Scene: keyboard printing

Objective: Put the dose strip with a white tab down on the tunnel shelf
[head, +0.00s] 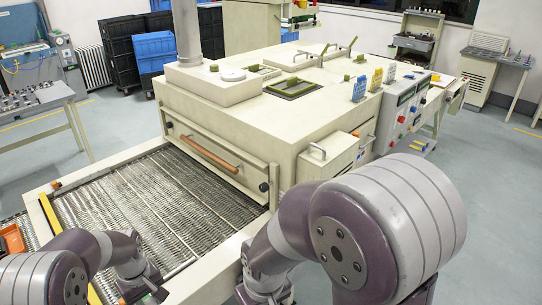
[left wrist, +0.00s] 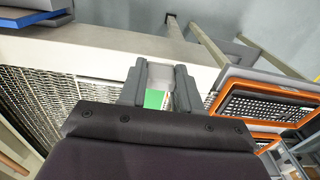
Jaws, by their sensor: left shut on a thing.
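My left gripper (head: 150,291) is low over the near edge of the mesh belt in the head view. In the left wrist view its two grey fingers (left wrist: 160,88) are shut on a small green piece with pale and red parts, taken as the dose strip (left wrist: 153,99). Most of the strip is hidden by the fingers and gripper body; I cannot single out its white tab. The large cream tunnel machine (head: 255,125) stands beyond the belt. I cannot tell which of its surfaces is the tunnel shelf. My right arm crosses the head view's lower right; its gripper is out of view.
The mesh belt (head: 150,205) runs to the machine's front, below a copper-coloured bar (head: 210,153). Blue and yellow cards (head: 374,80) stand on the machine's top right. Orange-framed black keyboards (left wrist: 265,104) lie at the right of the left wrist view. The visible belt is clear.

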